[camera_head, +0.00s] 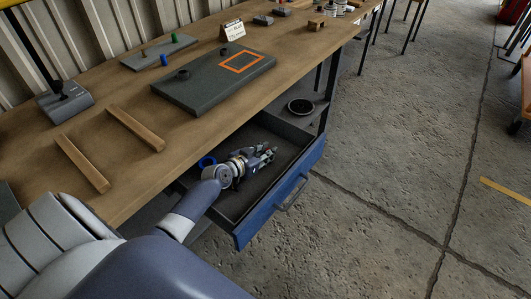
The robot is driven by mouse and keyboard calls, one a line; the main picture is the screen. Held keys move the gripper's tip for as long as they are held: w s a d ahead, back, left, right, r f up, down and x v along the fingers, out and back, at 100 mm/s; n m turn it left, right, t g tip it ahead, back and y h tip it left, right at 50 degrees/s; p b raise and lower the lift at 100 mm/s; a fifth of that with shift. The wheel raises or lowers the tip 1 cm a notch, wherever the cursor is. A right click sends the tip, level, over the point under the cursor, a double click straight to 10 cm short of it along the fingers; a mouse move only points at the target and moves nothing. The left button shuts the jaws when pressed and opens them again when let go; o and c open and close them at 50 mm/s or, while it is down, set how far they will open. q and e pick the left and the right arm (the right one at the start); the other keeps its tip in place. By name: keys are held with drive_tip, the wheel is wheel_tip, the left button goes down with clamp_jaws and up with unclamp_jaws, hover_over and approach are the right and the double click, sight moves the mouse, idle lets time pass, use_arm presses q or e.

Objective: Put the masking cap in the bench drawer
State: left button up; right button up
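The bench drawer (237,213) is pulled open below the bench, with a blue front and a dark inside. My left gripper (270,151) is over or inside the open drawer, seen from behind and above. Its fingers are small and dark here, and I cannot tell whether they are open or hold something. A blue ring-like piece (207,162) shows at the drawer's left, partly hidden by my wrist. A small blue cap (163,60) and a green cap (175,37) stand at a grey plate on the bench. I cannot tell which piece is the masking cap. My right gripper is out of view.
The wooden bench (130,95) carries a dark enclosure panel (210,90) with an orange outline, two wooden strips (136,128), a joystick box (65,101) and a small sign (234,29). A black round dish (301,106) lies beyond the drawer. The concrete floor at right is mostly clear.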

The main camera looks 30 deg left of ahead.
use_arm(q)
drive_tip(key=shift+o, duration=0.2)
drive_tip(key=shift+s, duration=0.1)
drive_tip(key=p+v, duration=0.1)
drive_tip(key=v, duration=0.6)
drive_tip(key=shift+s+r, duration=0.15)
idle(0.4)
